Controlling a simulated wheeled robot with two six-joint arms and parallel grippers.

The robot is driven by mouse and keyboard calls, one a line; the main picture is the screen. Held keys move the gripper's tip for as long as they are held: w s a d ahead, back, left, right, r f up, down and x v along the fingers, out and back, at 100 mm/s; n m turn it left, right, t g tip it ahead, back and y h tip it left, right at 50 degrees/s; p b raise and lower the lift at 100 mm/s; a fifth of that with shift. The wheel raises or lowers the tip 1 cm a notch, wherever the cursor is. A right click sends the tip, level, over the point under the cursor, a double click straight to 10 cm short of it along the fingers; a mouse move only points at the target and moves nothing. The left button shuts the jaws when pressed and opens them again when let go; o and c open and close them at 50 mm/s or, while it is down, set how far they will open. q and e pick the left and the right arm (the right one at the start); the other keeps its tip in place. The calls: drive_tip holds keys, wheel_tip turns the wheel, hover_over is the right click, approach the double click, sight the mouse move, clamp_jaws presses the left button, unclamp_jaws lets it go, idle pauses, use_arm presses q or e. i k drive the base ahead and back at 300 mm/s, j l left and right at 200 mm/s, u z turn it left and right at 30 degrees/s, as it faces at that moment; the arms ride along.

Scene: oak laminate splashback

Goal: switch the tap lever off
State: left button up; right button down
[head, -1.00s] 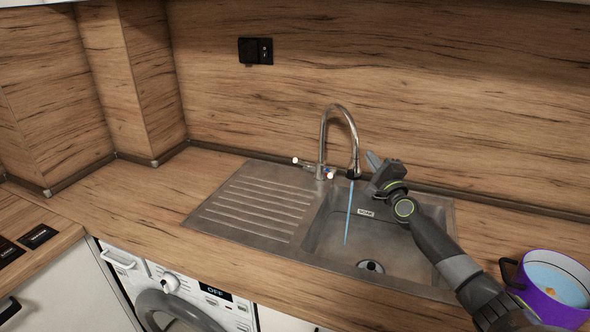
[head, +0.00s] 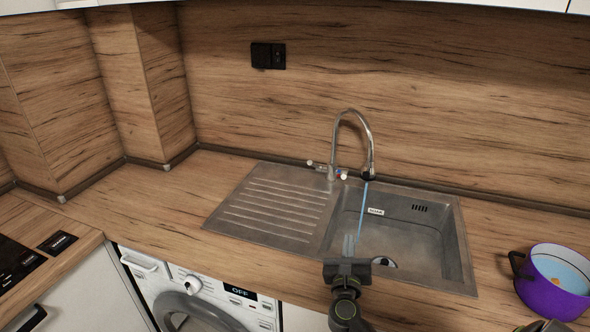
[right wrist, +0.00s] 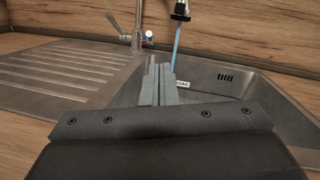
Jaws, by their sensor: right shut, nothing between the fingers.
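The chrome gooseneck tap (head: 350,127) stands behind the sink, with a blue stream of water (head: 362,215) running from its spout into the basin. Its small handles sit at the base; one lever (head: 317,164) points left, and another with a blue and red mark (head: 342,173) sits at the right. The lever also shows in the right wrist view (right wrist: 116,24). My right gripper (head: 349,244) is shut and empty over the front edge of the basin, pointing at the tap and apart from it. Its closed fingers show in the right wrist view (right wrist: 159,85). My left gripper is not in view.
The steel sink (head: 465,245) has a ribbed drainboard (head: 270,210) on its left. A purple pot (head: 550,292) with liquid stands on the counter at the right. A washing machine (head: 205,295) is below the counter. The wooden splashback and a black socket (head: 268,56) are behind.

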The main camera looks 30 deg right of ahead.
sight(318, 167)
drive_tip(key=i+l, duration=0.15)
drive_tip(key=i, duration=0.25)
drive_tip(key=i+l, duration=0.15)
drive_tip(key=i, duration=0.25)
drive_tip(key=i+j+u, duration=0.05)
